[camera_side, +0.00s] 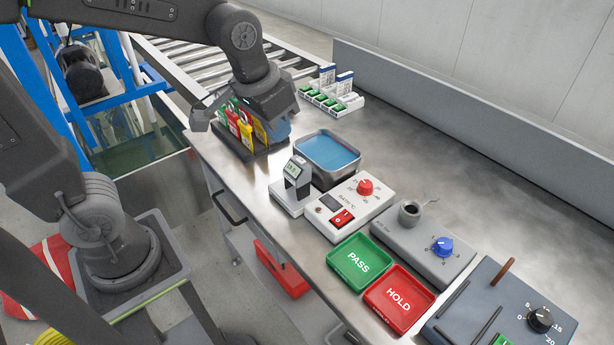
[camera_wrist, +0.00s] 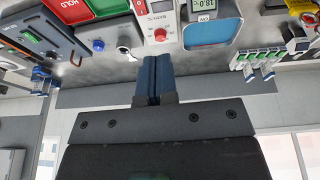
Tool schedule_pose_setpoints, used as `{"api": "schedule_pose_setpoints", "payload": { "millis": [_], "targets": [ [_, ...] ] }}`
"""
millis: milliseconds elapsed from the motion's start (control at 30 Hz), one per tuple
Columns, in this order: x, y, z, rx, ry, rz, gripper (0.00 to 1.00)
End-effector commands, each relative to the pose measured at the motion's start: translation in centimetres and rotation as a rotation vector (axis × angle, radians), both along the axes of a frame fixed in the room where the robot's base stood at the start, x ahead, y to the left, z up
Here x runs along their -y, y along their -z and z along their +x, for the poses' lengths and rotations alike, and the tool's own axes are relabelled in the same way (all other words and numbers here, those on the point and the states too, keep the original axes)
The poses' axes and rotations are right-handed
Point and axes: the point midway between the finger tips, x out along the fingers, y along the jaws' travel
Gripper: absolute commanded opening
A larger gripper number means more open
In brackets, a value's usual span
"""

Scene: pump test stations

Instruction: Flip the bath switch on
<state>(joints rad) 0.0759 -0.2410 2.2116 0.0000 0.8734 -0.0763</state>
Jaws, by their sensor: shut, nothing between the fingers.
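The white bath control box (camera_side: 350,205) is labelled BATH °C and carries a red knob (camera_side: 365,187), a small dark display and a red rocker switch (camera_side: 342,218). I cannot tell which way the rocker is tipped. The steel bath (camera_side: 328,152) with blue liquid stands behind the box. In the wrist view the box (camera_wrist: 158,24) and its red knob (camera_wrist: 160,34) show near the top edge. My gripper (camera_wrist: 153,57) is shut and empty, its blue fingers pressed together. In the side view my gripper (camera_side: 275,130) is by the bath's far-left side, apart from the switch.
Coloured tags (camera_side: 232,120) stand in a dark rack beside my gripper. A white thermometer stand (camera_side: 292,182) is left of the box. The green PASS tray (camera_side: 360,262), red HOLD tray (camera_side: 399,298) and a grey unit with a blue knob (camera_side: 442,246) are nearby.

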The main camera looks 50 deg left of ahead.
Motion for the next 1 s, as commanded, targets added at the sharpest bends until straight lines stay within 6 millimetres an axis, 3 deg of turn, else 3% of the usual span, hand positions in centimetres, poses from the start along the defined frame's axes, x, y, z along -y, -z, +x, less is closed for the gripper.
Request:
{"api": "schedule_pose_setpoints", "payload": {
  "millis": [33,200,400,833,1000],
  "targets": [
    [-0.5,-0.9,-1.7,0.036,-0.003,0.0,0.0],
    [-1.6,-1.9,-6.3,0.122,-0.005,0.01,0.0],
    [-2.2,-1.9,-9.3,0.182,-0.006,0.02,0.0],
    [-2.3,-1.8,-9.9,0.194,-0.002,0.023,0.0],
    [-2.1,-2.0,-8.8,0.173,0.074,0.049,0.0]
  ]
}}
